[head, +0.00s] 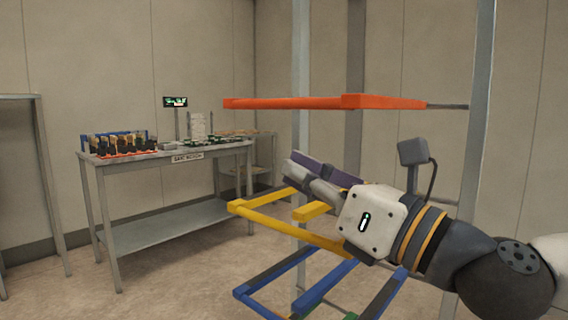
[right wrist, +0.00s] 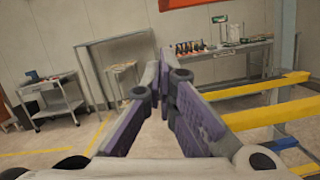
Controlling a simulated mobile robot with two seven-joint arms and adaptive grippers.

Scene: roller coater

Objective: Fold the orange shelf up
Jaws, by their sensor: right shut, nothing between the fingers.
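The orange shelf (head: 385,102) is seen almost edge-on in the head view, sticking out level from a grey metal rack. Part of an orange surface (right wrist: 186,3) also shows at the top edge of the right wrist view. My right gripper (head: 296,170) is below the orange shelf and above the yellow shelf frame, apart from the orange one. Its purple-padded fingers (right wrist: 164,62) are shut and empty, with their tips close together in the right wrist view. My left gripper is not in view.
A yellow shelf frame (head: 270,223) and a blue one (head: 270,275) sit lower on the rack, close to my right gripper. Grey uprights (head: 300,70) stand by the shelves. A workbench (head: 165,218) with small parts stands at the back left, with clear floor before it.

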